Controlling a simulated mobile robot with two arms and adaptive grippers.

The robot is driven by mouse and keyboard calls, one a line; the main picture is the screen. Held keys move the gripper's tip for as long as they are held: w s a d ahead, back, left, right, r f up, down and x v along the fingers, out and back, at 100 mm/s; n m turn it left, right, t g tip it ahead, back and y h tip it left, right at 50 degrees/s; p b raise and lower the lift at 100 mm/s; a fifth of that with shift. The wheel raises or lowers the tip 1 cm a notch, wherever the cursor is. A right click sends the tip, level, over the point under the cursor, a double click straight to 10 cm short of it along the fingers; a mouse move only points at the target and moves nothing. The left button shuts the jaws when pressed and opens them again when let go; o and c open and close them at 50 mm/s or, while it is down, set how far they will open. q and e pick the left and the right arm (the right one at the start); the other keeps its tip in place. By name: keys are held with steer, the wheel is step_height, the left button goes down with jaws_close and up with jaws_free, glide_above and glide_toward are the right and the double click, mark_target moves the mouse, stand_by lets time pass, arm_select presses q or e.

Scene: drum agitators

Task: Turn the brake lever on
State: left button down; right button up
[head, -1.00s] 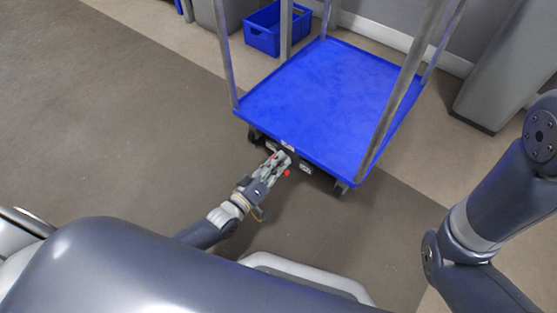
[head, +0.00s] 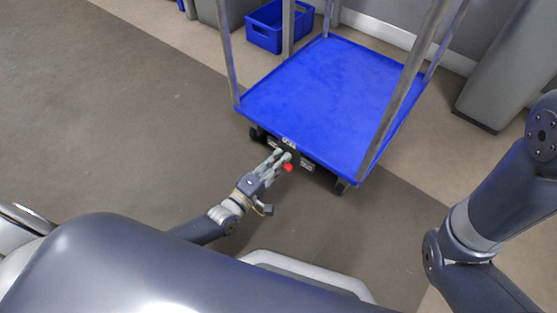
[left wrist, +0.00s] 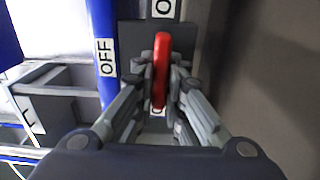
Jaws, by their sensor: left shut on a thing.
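The blue cart (head: 330,95) stands ahead of me, with its near lower edge closest. The red brake lever (head: 288,167) is at that low edge. In the left wrist view the lever (left wrist: 161,62) stands upright in the picture on a dark plate. My left gripper (head: 282,158) is at the cart's near edge. Its fingers (left wrist: 160,88) are shut on the red lever, one on each side. A white label reading "OFF" (left wrist: 105,58) is left of the lever. Another label (left wrist: 164,8) above it is cut off. My right gripper is out of view.
Metal posts (head: 402,95) rise from the cart's corners. A blue bin (head: 268,28) stands behind the cart, and a grey container (head: 505,75) is at the right by the wall. The brown floor to the left is clear.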

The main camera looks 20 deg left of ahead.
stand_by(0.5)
arm_select(q)
steer(key=c, duration=1.6)
jaws_free()
steer(key=shift+c, duration=0.2)
steer(key=shift+s, duration=0.1)
steer(key=v, duration=1.1)
steer(key=shift+s+a, duration=0.15)
steer(key=shift+s, duration=0.25)
